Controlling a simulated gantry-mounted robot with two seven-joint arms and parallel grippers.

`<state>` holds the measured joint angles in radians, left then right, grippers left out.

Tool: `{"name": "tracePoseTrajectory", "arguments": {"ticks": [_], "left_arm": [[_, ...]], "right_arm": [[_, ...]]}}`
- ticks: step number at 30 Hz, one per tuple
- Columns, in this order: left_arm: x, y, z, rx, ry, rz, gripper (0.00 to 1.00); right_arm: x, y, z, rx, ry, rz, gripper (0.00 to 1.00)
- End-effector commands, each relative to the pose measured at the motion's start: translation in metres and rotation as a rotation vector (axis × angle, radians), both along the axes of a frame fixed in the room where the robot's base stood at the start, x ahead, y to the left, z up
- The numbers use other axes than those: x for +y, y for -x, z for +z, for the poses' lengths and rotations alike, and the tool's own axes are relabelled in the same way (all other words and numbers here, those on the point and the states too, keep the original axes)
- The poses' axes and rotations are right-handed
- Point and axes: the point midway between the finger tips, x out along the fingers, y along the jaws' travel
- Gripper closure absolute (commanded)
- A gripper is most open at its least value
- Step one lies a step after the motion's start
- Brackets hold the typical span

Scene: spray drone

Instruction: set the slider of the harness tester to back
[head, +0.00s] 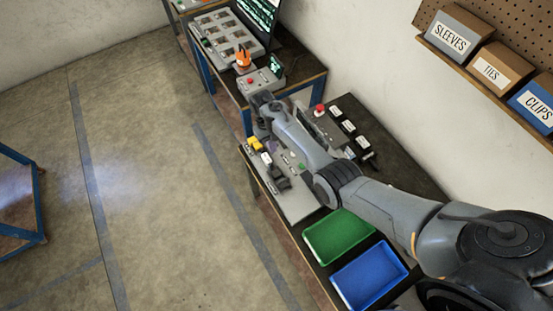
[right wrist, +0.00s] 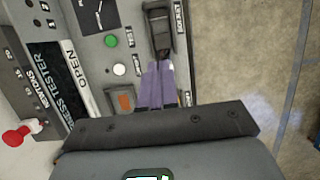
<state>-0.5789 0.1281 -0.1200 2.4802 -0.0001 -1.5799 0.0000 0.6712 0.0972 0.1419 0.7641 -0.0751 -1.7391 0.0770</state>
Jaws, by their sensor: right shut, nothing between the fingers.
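The harness tester (head: 294,205) is a grey panel on the dark bench; its lettering shows in the right wrist view (right wrist: 90,60). A dark raised part (right wrist: 160,28) sits on the panel's floor-side edge, and it shows in the head view too (head: 280,174). I cannot tell surely whether it is the slider or read its position. My right gripper's purple fingers (right wrist: 157,85) are shut and empty, low over the panel, with their tips close to this dark part; contact is unclear. In the head view the right gripper (head: 271,146) is partly hidden by my arm. My left gripper is not in view.
A green button (right wrist: 111,41), a white button (right wrist: 120,69) and an orange switch (right wrist: 124,102) are close by. A red knob (head: 319,109) stands towards the wall. A green tray (head: 340,237) and a blue tray (head: 370,275) lie nearer.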

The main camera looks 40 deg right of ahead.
Motion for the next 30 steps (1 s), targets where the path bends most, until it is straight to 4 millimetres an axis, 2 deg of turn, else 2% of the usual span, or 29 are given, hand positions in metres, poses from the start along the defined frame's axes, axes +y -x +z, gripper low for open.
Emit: {"name": "tracePoseTrajectory", "arguments": {"ticks": [17,18,19,20,24,30], "left_arm": [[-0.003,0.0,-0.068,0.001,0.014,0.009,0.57],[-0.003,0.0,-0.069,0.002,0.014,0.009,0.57],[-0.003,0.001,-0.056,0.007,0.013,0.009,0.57],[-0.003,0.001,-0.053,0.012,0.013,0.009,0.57],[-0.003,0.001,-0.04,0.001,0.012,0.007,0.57],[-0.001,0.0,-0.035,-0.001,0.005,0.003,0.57]], "right_arm": [[0.005,0.028,-0.097,0.002,-0.002,0.001,1.0],[0.006,0.03,-0.1,0.002,-0.001,0.001,1.0],[0.007,0.036,-0.09,0.002,-0.001,0.001,1.0],[0.007,0.04,-0.089,0.002,-0.001,0.001,1.0],[0.01,0.055,-0.094,0.003,-0.001,0.0,1.0],[0.011,0.065,-0.098,0.001,0.0,0.0,1.0]]}}
